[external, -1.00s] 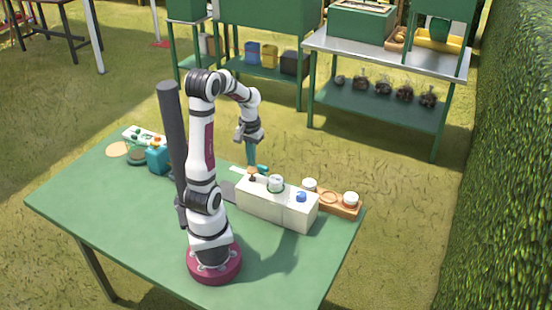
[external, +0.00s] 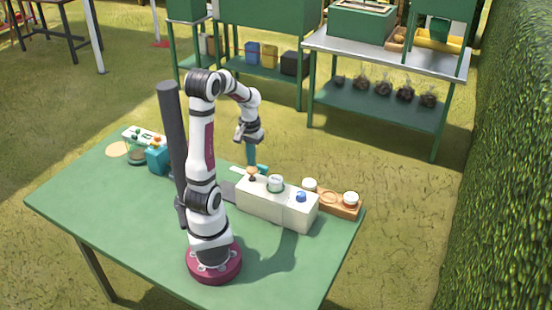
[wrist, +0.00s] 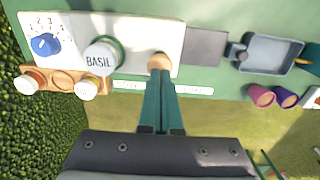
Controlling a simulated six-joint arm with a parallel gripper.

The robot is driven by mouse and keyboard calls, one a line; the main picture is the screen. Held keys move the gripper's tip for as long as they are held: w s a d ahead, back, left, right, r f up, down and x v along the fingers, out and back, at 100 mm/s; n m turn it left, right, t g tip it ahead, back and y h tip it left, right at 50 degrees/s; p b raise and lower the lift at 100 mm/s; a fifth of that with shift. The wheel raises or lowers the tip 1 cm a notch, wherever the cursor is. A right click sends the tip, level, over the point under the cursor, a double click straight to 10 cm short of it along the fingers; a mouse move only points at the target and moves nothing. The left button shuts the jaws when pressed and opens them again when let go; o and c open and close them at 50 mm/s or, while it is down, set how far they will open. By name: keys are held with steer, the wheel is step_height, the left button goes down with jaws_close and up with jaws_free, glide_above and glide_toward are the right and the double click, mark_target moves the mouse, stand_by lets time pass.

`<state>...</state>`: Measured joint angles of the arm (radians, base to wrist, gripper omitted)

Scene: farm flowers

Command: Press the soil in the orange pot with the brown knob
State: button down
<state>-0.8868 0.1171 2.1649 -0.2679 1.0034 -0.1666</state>
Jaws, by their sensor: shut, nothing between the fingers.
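The brown knob (external: 252,171) stands on the left end of the white box. In the wrist view the brown knob (wrist: 159,62) is partly covered by my fingers. My gripper (external: 251,164) is shut, with its teal fingers pointing down at the knob. In the wrist view the tips of my gripper (wrist: 159,71) are right at the knob; I cannot tell whether they touch it. I cannot make out an orange pot for certain; a small orange thing (wrist: 303,62) shows at the right edge of the wrist view.
The white box (external: 262,207) also carries a jar labelled BASIL (wrist: 102,56) and a blue dial (wrist: 45,44). A wooden holder (external: 337,203) with white-topped jars stands beside it. The front table area is clear.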

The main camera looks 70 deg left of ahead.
mark_target(252, 169)
steer(key=shift+f, duration=1.7)
steer(key=shift+r, duration=1.75)
step_height(252, 169, up, 6)
